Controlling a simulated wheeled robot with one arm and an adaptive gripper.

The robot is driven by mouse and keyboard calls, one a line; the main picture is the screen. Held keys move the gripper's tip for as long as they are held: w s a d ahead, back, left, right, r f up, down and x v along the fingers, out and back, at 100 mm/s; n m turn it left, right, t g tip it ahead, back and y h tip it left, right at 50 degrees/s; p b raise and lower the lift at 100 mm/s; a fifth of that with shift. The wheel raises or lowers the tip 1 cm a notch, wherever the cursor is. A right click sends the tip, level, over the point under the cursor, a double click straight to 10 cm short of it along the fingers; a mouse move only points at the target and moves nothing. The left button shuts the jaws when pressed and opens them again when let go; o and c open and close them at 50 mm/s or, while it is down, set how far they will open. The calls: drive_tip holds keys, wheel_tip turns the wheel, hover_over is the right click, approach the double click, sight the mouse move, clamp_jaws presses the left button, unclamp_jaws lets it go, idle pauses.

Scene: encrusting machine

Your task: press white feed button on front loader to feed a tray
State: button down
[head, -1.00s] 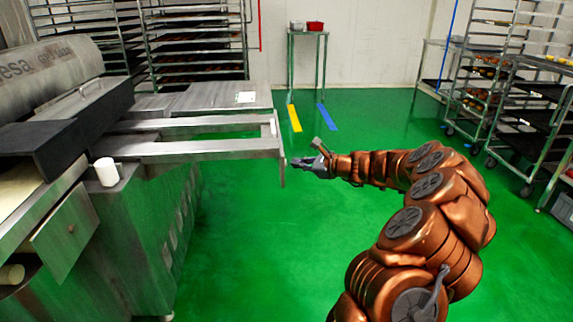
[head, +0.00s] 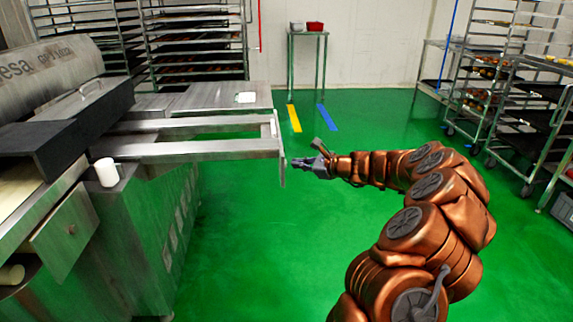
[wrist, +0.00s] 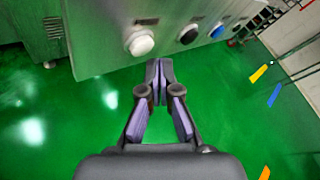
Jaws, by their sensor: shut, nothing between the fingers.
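The white feed button (wrist: 141,43) is a round knob on the grey front panel of the loader, at upper middle in the wrist view. My gripper (wrist: 159,66) is shut and empty. Its fingertips are just below and a little right of the white button in that view, with no clear contact. In the head view my gripper (head: 297,163) is just right of the end plate (head: 280,150) of the loader's metal frame. The button's face is hidden from the head camera.
A black button (wrist: 187,34) and a blue button (wrist: 217,30) sit right of the white one. A white cylinder (head: 106,172) stands on the machine's left part. Tray racks (head: 195,45) stand behind. The green floor around my arm is clear.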

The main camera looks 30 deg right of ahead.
drive_tip(key=shift+a, duration=0.15)
drive_tip(key=shift+w+a+p, duration=0.2)
drive_tip(key=shift+p, duration=0.1)
drive_tip(key=shift+w+a, duration=0.15)
drive_tip(key=shift+a, duration=0.25)
idle(1.2)
drive_tip(key=shift+d+r, duration=0.1)
drive_tip(key=shift+s+d+p, duration=0.35)
drive_tip(key=shift+d+p, duration=0.25)
drive_tip(key=shift+p, duration=0.1)
